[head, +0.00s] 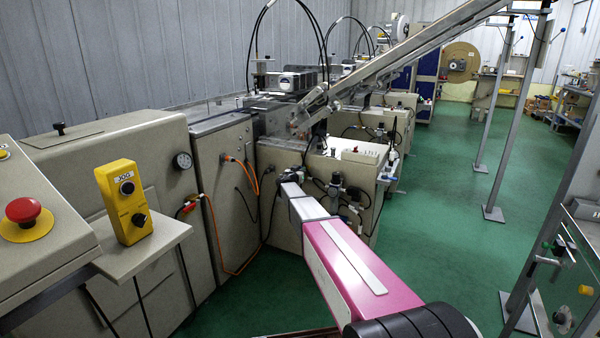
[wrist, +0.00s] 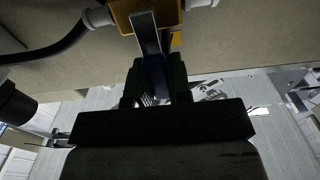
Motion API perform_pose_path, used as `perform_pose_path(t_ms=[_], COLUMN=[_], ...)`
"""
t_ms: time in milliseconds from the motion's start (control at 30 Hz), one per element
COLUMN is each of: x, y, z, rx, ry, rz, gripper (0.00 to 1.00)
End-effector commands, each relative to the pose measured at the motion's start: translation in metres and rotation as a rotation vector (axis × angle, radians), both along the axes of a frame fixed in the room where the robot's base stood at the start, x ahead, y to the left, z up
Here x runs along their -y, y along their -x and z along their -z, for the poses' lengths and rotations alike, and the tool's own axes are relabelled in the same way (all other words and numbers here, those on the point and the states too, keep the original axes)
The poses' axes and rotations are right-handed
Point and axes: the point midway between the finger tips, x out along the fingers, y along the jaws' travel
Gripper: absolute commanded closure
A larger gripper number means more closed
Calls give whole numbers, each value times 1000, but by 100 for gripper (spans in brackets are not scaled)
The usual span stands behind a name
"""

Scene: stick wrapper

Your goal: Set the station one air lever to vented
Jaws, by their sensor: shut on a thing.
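In the wrist view a flat grey metal lever (wrist: 146,34) runs from a yellow valve body (wrist: 122,14) down between the dark fingers of my gripper (wrist: 156,76). The fingers are shut on the lever. White fittings (wrist: 98,18) sit at the valve's sides, and a black hose (wrist: 50,52) leads off left. In the head view my pink and white arm reaches forward to the beige machine front (head: 282,222). The fingers and lever are not clear there. I cannot read a vented marking or tell the lever's setting.
A yellow JOG box (head: 124,203) and a red stop button (head: 23,210) are at the left. An orange hose (head: 219,262) hangs along the cabinet left of my arm. A sloping conveyor (head: 400,52) passes above. Green floor (head: 455,220) is open to the right.

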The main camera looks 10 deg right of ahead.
Motion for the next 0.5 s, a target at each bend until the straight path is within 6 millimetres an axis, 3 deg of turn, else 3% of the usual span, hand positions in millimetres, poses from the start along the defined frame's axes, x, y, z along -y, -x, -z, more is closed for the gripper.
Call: perform_pose_path(t_ms=[467, 500], x=[1, 1], y=[2, 2], z=[1, 1], rx=[9, 9], ry=[-16, -16], rz=[1, 1], gripper=[100, 78])
